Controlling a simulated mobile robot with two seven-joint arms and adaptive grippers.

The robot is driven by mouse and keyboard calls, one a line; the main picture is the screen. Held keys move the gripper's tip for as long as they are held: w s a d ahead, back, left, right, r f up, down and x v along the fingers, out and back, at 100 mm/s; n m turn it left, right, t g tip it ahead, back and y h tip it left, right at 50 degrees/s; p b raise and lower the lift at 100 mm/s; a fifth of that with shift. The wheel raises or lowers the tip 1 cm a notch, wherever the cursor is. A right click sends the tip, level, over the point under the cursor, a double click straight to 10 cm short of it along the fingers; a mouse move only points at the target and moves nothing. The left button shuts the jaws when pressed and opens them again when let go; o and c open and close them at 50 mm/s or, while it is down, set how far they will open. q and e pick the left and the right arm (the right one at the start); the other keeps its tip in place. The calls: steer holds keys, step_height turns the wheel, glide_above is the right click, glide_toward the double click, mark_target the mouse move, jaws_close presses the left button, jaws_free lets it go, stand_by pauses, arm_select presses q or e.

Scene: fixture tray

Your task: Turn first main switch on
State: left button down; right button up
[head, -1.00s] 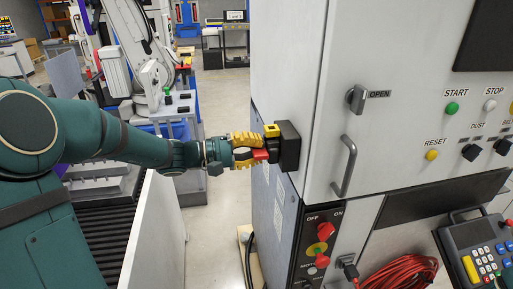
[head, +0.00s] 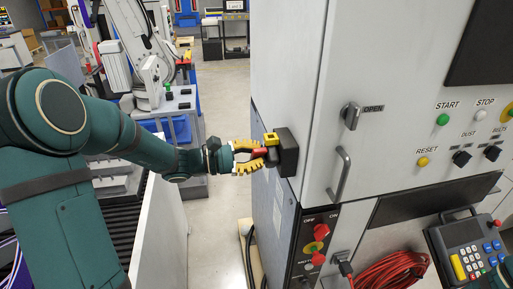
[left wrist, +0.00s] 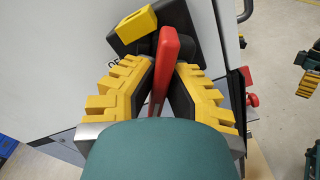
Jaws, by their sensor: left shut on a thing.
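The main switch is a black box (head: 289,152) with a yellow block (head: 271,139) on top, fixed to the left side of the grey cabinet. Its red handle (head: 259,152) points out to the left. My left gripper (head: 252,155) is shut on this handle, with yellow ribbed fingers around it. In the left wrist view the red handle (left wrist: 166,58) stands nearly upright, slightly tilted, between the fingers; its lower end is hidden by my wrist. What seems to be my right gripper (left wrist: 309,60) shows at the right edge there, too small to tell its state.
The cabinet front has an OPEN knob (head: 350,115), a door handle (head: 340,174) and START button (head: 443,119). Below is an OFF/ON panel with a red knob (head: 321,231). A red cable coil (head: 393,272) and teach pendant (head: 467,252) are at lower right. A grey panel (head: 160,232) stands below my left arm.

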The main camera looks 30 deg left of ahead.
arm_select(q)
steer(key=n+p, duration=0.3)
steer(key=n, duration=0.1)
steer(key=shift+d+r, duration=0.1)
steer(key=shift+r, duration=0.05)
steer(key=shift+n+p, duration=1.1)
steer(key=shift+n, duration=0.4)
steer(key=c, duration=1)
jaws_free()
steer(key=v, duration=1.2)
